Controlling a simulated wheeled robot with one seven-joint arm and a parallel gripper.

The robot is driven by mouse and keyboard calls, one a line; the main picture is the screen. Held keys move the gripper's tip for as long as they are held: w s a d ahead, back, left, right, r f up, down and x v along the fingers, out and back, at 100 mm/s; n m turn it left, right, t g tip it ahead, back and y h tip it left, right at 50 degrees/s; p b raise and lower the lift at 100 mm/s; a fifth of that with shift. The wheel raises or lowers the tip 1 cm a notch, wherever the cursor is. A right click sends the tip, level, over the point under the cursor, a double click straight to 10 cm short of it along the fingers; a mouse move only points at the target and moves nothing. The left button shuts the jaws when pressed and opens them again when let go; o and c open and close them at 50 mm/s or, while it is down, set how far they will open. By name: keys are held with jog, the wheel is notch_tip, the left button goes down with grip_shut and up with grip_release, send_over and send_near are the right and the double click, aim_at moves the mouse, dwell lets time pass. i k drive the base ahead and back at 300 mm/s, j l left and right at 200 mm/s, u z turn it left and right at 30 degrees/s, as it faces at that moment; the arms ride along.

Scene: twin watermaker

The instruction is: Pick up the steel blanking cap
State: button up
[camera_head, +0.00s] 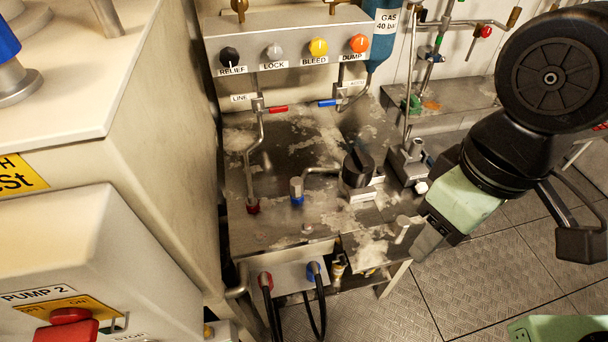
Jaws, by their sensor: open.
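A small steel cylinder (403,222), which looks like the steel blanking cap, stands near the right front edge of the stained steel bench (290,222). My gripper (424,243) is just right of it, at the bench's right edge, pointing down and left. The gripper is open, with nothing seen between its fingers. The fingers are partly hidden by the green wrist part above them. The gripper and the cylinder look close but apart; the exact gap cannot be told.
A black knob (357,168), a blue-collared fitting (297,190) and a red-collared pipe (252,205) stand on the bench. A steel valve block (408,165) rises behind the gripper. A valve panel (290,50) stands at the back. Checker-plate floor (480,275) lies clear at right.

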aim_at(296, 184)
jog(key=j+u, duration=0.7)
jog(key=j, duration=0.2)
jog(key=i+j+u, duration=0.1)
jog(key=j+u, duration=0.25)
jog(key=j, duration=0.1)
